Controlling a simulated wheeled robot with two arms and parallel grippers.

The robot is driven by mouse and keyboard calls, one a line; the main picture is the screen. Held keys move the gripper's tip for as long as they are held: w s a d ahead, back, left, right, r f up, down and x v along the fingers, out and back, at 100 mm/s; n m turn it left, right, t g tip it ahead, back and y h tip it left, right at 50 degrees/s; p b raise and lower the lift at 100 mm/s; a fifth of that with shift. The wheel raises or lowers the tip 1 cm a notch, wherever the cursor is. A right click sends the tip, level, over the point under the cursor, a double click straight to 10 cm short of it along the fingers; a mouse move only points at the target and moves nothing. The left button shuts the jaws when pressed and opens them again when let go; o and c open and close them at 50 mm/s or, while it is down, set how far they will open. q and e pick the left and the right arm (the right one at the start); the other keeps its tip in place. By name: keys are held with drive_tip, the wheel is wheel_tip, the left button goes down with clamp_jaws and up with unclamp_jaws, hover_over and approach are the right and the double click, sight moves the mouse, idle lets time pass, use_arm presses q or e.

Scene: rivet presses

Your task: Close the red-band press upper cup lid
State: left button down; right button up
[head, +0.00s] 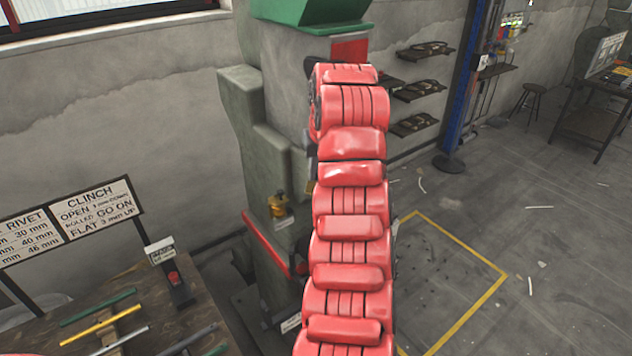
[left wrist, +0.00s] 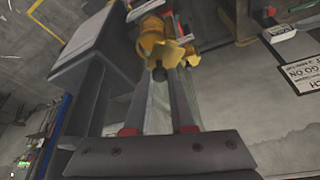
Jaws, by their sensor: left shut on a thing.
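The grey-green press (head: 262,150) stands against the wall, with a green top (head: 308,10) and a red band (head: 350,48) under it. A yellow cup (head: 278,203) sits low on its front; my red arm covers part of the press. In the left wrist view, a yellow cup with its lid (left wrist: 158,45) is at the tips of my left gripper (left wrist: 160,84). The gripper is shut on a small dark knob (left wrist: 158,74) there. How far the lid is open cannot be told. The left gripper is hidden behind the arm in the head view. My right gripper is not seen.
A wooden bench (head: 160,330) with coloured rods and a sign (head: 95,210) stands at lower left. A red bar (head: 265,243) crosses the press's lower front. A blue post (head: 465,90) and wall shelves (head: 422,88) are to the right.

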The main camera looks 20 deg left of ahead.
use_arm(q)
drive_tip(key=m, duration=0.1)
drive_tip(key=m+h+b, duration=0.1)
drive_tip(key=shift+d+m, duration=0.35)
drive_tip(key=shift+m, duration=0.05)
drive_tip(key=shift+s+d+m+t+h+b, duration=0.15)
drive_tip(key=shift+m+t+h+b, duration=0.2)
drive_tip(key=shift+m, duration=0.25)
drive_tip(key=shift+s+d+m+h, duration=0.15)
drive_tip(key=shift+m+h, duration=0.1)
drive_tip(key=shift+m, duration=0.65)
drive_tip(key=c, duration=0.8)
unclamp_jaws()
drive_tip(key=shift+d, duration=0.1)
drive_tip(key=shift+o, duration=0.2)
drive_tip(key=shift+r, duration=0.1)
